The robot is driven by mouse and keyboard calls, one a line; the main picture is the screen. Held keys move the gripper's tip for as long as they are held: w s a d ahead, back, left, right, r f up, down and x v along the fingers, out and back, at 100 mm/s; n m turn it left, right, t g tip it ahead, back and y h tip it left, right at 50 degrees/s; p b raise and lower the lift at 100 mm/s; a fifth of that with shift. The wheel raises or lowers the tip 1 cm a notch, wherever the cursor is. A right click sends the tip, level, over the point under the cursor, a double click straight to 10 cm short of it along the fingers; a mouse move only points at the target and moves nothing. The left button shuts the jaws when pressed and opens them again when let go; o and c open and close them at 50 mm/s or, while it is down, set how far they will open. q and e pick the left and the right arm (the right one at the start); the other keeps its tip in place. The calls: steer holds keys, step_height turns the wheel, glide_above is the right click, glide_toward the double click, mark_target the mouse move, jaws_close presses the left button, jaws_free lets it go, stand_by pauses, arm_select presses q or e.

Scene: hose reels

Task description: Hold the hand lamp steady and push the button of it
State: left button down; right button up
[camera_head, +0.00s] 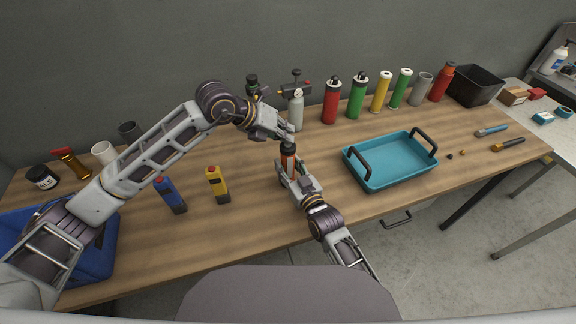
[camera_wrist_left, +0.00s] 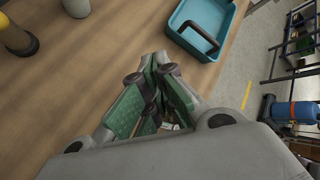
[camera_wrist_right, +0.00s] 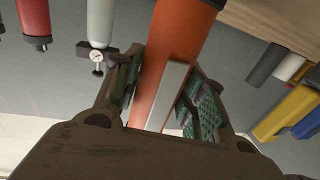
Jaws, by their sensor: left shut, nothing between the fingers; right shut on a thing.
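The orange hand lamp (camera_head: 289,155) stands upright in my right gripper (camera_head: 292,172), near the middle of the table. In the right wrist view, its orange body (camera_wrist_right: 174,40) lies between the two fingers of the gripper (camera_wrist_right: 165,90), with a pale strip along its side. My left gripper (camera_head: 287,134) is shut and empty, with its tips just above the lamp's dark top. I cannot tell whether they touch it. In the left wrist view, the closed fingers (camera_wrist_left: 158,85) hide most of the lamp. The button cannot be made out.
A teal tray (camera_head: 375,184) with black handles stands right of the lamp. A grey bottle (camera_head: 296,112) and several coloured cylinders line the back. A yellow lamp-like item (camera_head: 218,187) and a blue one (camera_head: 171,196) stand left. A blue bin (camera_head: 100,250) is at far left.

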arm_select(q)
steer(key=shift+r, duration=0.55)
steer(key=shift+r, duration=0.1)
stand_by(0.3)
steer(key=shift+r, duration=2.9)
arm_select(e)
steer(key=o, duration=1.2)
steer(key=shift+o, duration=0.2)
steer(key=shift+s, duration=0.15)
steer(key=shift+v, duration=5.9)
